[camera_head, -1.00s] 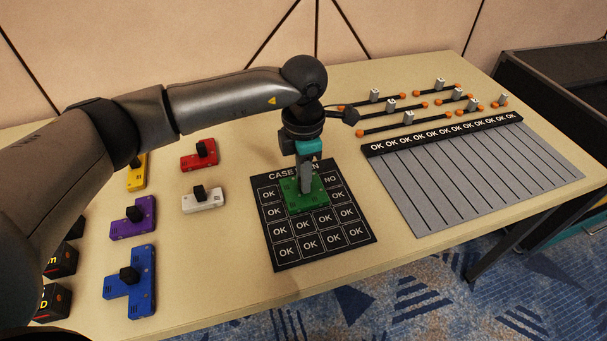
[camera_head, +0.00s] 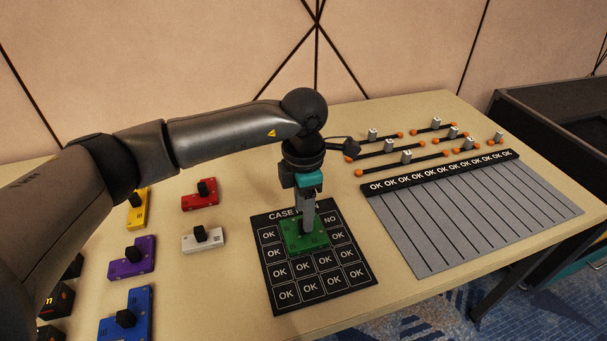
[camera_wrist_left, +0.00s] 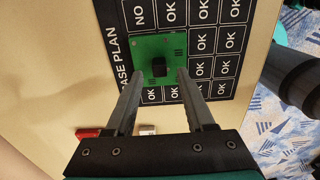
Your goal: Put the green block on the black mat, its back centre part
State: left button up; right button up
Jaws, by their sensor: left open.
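The green block (camera_head: 294,242) lies flat on the black mat (camera_head: 288,305), over the middle of its back rows, just in front of the title strip. The block has a black knob (camera_wrist_left: 159,67), clear in the left wrist view. My left gripper (camera_head: 308,230) points down over the block. In the left wrist view its two fingers (camera_wrist_left: 156,76) are apart, with the tips on either side of the knob and a gap to it. The head view hides the knob behind the fingers. My right gripper is in neither view.
Left of the mat stand red (camera_head: 199,200), white (camera_head: 212,242), yellow (camera_head: 137,217), purple (camera_head: 122,266) and blue (camera_head: 136,308) blocks with black knobs. Right of it lie a grey striped board (camera_head: 470,220) and orange-ended bars (camera_head: 405,163). The table is bare between mat and white block.

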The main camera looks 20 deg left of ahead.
pick_arm(q)
notch_tip(320, 180, up, 10)
jog(key=p, duration=0.2)
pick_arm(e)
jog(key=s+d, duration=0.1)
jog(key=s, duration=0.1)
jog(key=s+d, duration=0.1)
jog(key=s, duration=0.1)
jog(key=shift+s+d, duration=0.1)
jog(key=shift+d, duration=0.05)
pick_arm(q)
jog(key=shift+f, duration=0.15)
